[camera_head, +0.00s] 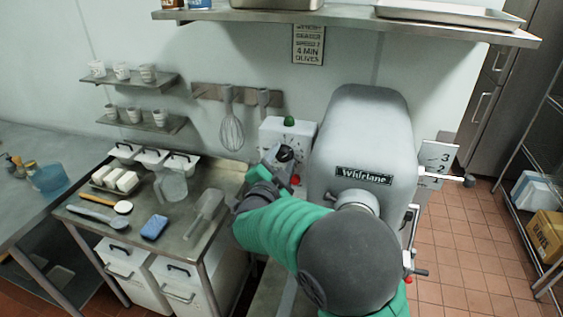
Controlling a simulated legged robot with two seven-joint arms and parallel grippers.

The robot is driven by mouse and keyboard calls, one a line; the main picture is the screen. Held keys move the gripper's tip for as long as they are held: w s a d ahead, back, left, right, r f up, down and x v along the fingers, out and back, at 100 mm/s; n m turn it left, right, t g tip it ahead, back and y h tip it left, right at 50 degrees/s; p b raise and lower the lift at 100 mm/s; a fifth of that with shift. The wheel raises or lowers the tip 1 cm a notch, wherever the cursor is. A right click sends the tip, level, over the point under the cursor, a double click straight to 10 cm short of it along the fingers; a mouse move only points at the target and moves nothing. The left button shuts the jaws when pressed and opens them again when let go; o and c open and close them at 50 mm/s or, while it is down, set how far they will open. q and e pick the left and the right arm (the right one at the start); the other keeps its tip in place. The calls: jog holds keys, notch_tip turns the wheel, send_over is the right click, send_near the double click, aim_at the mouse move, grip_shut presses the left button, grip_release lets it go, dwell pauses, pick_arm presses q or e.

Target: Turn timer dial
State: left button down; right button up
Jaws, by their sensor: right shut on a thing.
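The timer dial (285,153) is a dark knob on the front of a white control box (273,131) beside the grey Whirlane mixer (351,143). The box also has a green button (289,121) on top and a red button (295,180) low on its front. My right arm, in green and dark grey, reaches up from the bottom. My right gripper (276,165) is at the dial and shut on it; the wrist partly hides the fingertips and the lower part of the box. My left gripper is not in view.
A metal table (119,214) at left holds white tubs, a clear jug (171,187), a blue sponge (154,227), a scoop (205,212) and other utensils. A whisk (231,131) hangs on the wall. A shelf (350,19) spans above. The tiled floor at right is open.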

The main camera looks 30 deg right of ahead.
jog(key=o, duration=1.1)
jog(key=shift+o, duration=0.2)
jog(key=b+v, duration=0.3)
jog(key=v, duration=1.3)
jog(key=shift+s+a, duration=0.15)
jog(key=shift+a, duration=0.2)
jog(key=shift+f, duration=0.1)
